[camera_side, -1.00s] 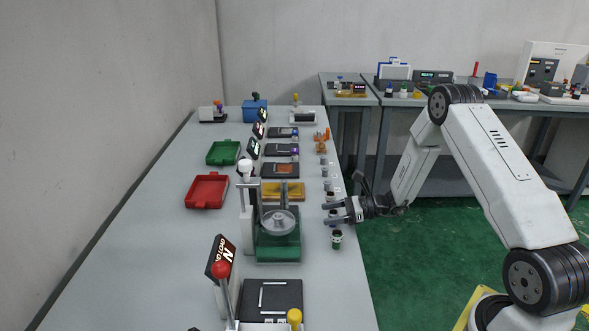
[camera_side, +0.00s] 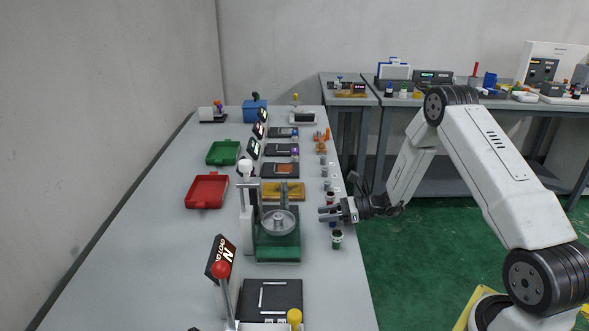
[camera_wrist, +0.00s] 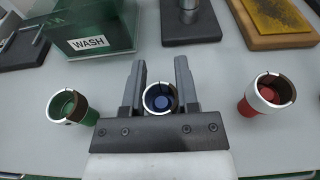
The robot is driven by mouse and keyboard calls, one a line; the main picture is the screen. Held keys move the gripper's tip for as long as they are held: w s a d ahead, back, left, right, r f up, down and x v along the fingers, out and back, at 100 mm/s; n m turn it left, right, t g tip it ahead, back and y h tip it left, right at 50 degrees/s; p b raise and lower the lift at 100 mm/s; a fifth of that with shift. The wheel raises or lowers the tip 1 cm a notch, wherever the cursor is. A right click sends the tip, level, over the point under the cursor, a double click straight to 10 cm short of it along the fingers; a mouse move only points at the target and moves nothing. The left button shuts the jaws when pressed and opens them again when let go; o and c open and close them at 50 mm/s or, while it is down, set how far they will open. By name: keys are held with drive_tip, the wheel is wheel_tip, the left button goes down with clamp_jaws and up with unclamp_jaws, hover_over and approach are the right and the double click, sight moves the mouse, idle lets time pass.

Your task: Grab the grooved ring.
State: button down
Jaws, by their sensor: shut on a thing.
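Three ringed holders stand in a row at the table edge. The middle one (camera_wrist: 160,98) has a pale rim and a blue centre. My gripper (camera_wrist: 160,70) has a finger on each side of it and is shut on it. To the left is a green holder with a pale ring (camera_wrist: 58,105), seen in the side view too (camera_side: 336,240). To the right is a red holder with a pale and dark ring (camera_wrist: 267,88). I cannot tell for certain which ring is the grooved one. In the side view my gripper (camera_side: 322,214) reaches in from the right.
The green box labelled WASH (camera_wrist: 95,30) is behind the left holder. A dark block with a metal post (camera_wrist: 190,25) and a yellow pad on a wooden board (camera_wrist: 275,15) are behind the others. The red tray (camera_side: 207,190) and green tray (camera_side: 224,153) lie farther left.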

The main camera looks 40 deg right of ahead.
drive_tip(key=shift+r, duration=0.15)
drive_tip(key=shift+r, duration=0.65)
drive_tip(key=s+a+r, duration=0.2)
drive_tip(key=s+r, duration=0.9)
drive_tip(key=s, duration=0.2)
drive_tip(key=shift+s+a+r, duration=0.25)
drive_tip(key=shift+s+a, duration=0.1)
drive_tip(key=shift+a, duration=0.05)
